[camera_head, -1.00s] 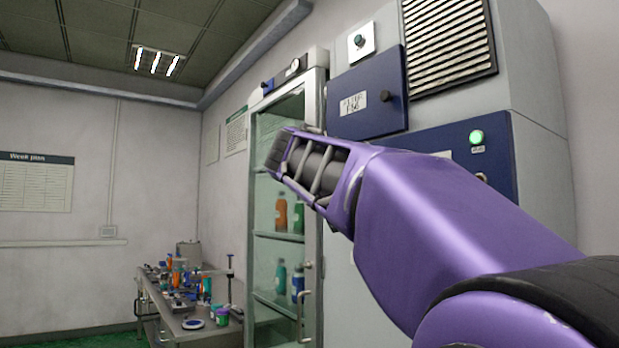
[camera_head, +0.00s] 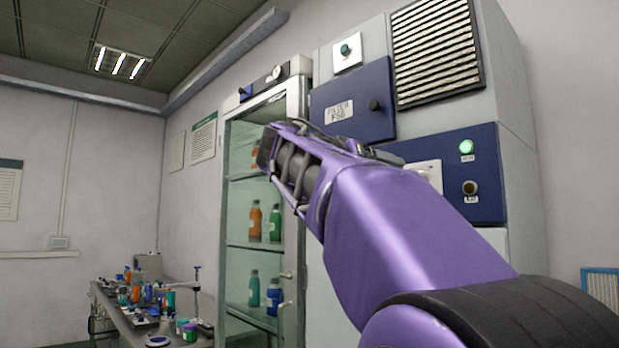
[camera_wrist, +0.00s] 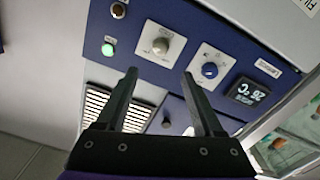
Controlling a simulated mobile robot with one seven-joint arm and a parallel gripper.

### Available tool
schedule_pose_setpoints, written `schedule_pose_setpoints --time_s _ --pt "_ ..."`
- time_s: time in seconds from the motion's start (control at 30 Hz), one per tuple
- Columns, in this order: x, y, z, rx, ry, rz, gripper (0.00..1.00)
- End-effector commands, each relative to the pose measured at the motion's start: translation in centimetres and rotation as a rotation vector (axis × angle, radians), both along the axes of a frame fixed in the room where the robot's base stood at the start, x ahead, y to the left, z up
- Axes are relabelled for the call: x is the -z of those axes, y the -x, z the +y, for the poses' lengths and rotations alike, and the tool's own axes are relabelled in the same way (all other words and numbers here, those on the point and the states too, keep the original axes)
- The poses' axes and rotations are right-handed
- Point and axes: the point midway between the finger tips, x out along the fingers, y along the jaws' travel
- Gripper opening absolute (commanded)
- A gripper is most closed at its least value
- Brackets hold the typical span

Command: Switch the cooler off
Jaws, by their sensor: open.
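A tall grey machine has a blue control panel (camera_head: 487,205), partly hidden by my arm in the head view. The wrist view shows this panel (camera_wrist: 84,70) upside down. On it are a lit green lamp (camera_wrist: 108,49), a dark round button (camera_wrist: 118,10), a grey knob (camera_wrist: 160,46) on a white plate, a blue knob (camera_wrist: 210,70) on a white plate, and a temperature display (camera_wrist: 248,93). I cannot read which control is the cooler's. My gripper (camera_wrist: 160,76) is open and empty, its fingers spread below the grey knob in the picture.
A blue filter box (camera_head: 340,115) with a dark knob juts out above the panel, beside a louvred grille (camera_head: 437,55) and a small white switch plate (camera_head: 347,53). A glass-door cabinet (camera_head: 291,200) with bottles stands left. A cluttered bench (camera_head: 130,325) is at lower left.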

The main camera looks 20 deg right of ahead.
Motion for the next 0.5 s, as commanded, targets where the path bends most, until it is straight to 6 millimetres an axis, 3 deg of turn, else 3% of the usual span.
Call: schedule_pose_setpoints --time_s 0.2,0.5 --pt "-0.5 -1.9 -4.7 0.005 0.0 0.003 0.69" --pt "-0.4 -3.9 -9.4 0.001 0.0 0.001 0.69"
